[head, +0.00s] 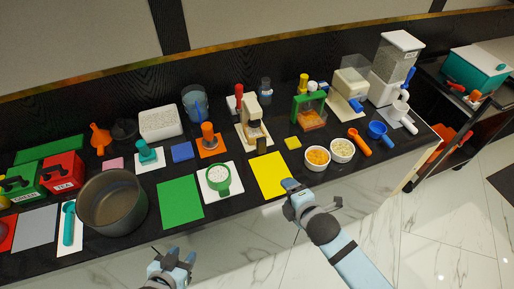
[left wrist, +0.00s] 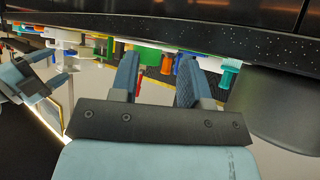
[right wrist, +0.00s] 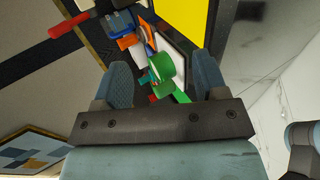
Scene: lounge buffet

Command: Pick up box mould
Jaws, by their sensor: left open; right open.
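No thing on the counter can be told for certain as the box mould. Box-like candidates in the head view are the green frame with a brown inside (head: 309,111), towards the right, and the white block with a speckled top (head: 160,122), at the back left. My left gripper (head: 175,258) is open and empty in front of the counter; its two fingers (left wrist: 158,82) show apart in the left wrist view. My right gripper (head: 290,187) is open at the counter's front edge, by the yellow mat (head: 269,172); its fingers (right wrist: 163,84) are spread with nothing held.
A grey pot (head: 112,202) stands at the front left. Two white bowls (head: 317,158) stand to the right. A dark cart (head: 455,105) stands beyond the counter's right end.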

